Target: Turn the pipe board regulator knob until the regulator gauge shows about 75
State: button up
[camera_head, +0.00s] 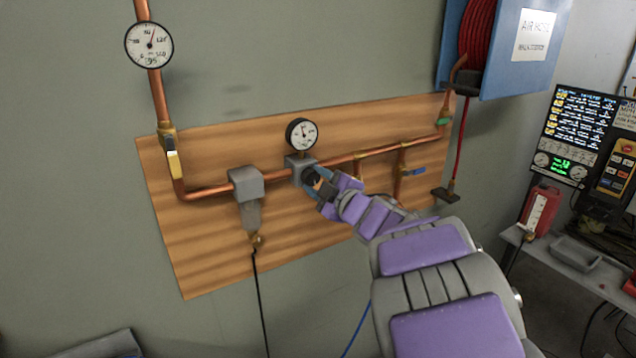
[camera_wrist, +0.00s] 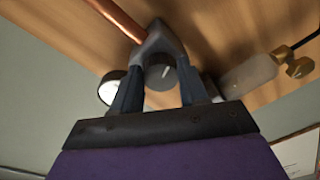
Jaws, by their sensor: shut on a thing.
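The regulator (camera_head: 300,169) is a grey block on the copper pipe of the wooden pipe board (camera_head: 205,258). Its round dark knob (camera_wrist: 160,76), with a light line on its face, sits between my fingers in the wrist view. My gripper (camera_head: 316,182) is shut on the knob, partly hiding it in the head view. The regulator gauge (camera_head: 301,133) stands above the block; its needle points roughly upward, but its numbers are too small to read. In the wrist view the gauge (camera_wrist: 110,88) shows at an angle, left of my gripper (camera_wrist: 158,82), with its face washed out.
A larger gauge (camera_head: 149,45) is on the vertical pipe at upper left. A grey filter (camera_head: 246,185) hangs left of the regulator. A yellow-handled valve (camera_head: 173,163) and a blue-handled valve (camera_head: 414,172) are on the pipes. A red hose reel (camera_head: 477,30) is at upper right.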

jog(key=shift+f+m+p, duration=0.1)
jog(key=shift+m+p, duration=0.2)
jog(key=shift+p, duration=0.35)
jog(key=shift+m+p, duration=0.4)
jog(key=shift+p, duration=0.5)
jog(key=shift+f+m+p, duration=0.1)
jog(key=shift+m+p, duration=0.3)
jog(key=o, duration=1.1)
jog(key=shift+c, duration=0.2)
jog(key=shift+s, duration=0.1)
jog(key=v, duration=1.7)
jog(key=shift+f, duration=0.2)
